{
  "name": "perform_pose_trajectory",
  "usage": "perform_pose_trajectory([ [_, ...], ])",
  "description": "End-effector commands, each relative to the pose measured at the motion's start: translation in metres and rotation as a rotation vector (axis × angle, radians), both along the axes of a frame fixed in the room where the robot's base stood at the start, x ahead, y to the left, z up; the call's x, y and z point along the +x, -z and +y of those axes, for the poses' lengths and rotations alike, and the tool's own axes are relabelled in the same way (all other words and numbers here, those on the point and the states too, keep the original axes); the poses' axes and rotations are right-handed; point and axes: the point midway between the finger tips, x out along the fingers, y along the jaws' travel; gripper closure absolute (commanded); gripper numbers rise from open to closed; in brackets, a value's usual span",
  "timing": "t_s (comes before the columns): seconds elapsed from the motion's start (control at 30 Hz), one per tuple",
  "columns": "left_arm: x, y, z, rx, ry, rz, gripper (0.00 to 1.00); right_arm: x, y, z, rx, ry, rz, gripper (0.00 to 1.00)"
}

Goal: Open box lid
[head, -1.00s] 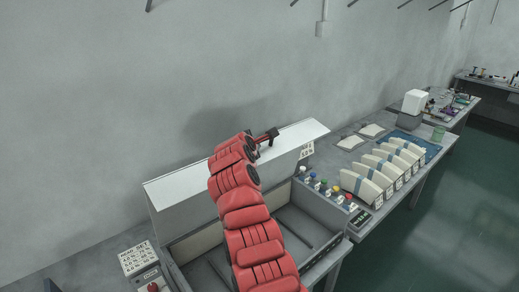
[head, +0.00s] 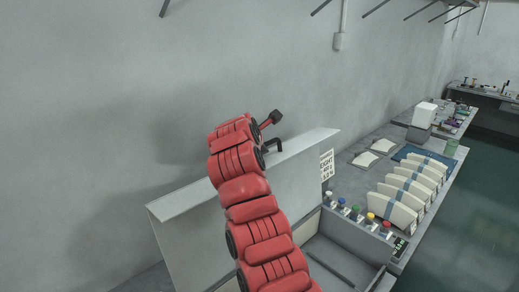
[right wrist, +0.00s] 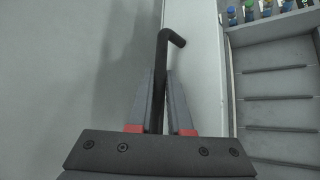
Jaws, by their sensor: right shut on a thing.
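The grey box's lid (head: 246,186) stands raised, close to upright, at the back of the open box (head: 345,243) in the head view. A black bent handle (head: 273,146) shows at the lid's upper edge. In the right wrist view my right gripper (right wrist: 160,75) is shut on the handle (right wrist: 163,58), whose bent end sticks out past the fingers. The lid (right wrist: 206,70) is just right of the fingers there. My red right arm hides the gripper and part of the lid in the head view. My left gripper is not in view.
A grey wall (head: 90,90) stands close behind the lid. A dark green floor (head: 478,220) lies clear at far right.

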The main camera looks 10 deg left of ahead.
Motion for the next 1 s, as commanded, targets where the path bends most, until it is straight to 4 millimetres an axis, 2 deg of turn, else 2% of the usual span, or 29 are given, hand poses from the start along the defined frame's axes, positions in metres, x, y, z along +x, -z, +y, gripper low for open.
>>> perform_pose_trajectory([
  [0.43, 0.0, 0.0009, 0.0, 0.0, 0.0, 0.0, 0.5, -0.0017, 0.0021, 0.0039, 0.0, -0.007, 0.005, 1.0],
  [0.47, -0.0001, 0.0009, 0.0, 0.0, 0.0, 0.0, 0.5, -0.0017, 0.0019, 0.0039, 0.0, -0.007, 0.005, 0.81],
  [0.6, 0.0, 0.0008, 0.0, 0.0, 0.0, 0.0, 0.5, -0.0012, 0.0013, 0.003, 0.001, -0.006, 0.003, 0.56],
  [0.63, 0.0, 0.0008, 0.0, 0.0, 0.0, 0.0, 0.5, -0.0011, 0.0013, 0.0027, 0.001, -0.004, 0.003, 0.53],
  [1.0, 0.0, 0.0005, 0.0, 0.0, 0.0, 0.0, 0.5, -0.0011, -0.0037, 0.003, 0.0, -0.002, 0.003, 0.53],
])
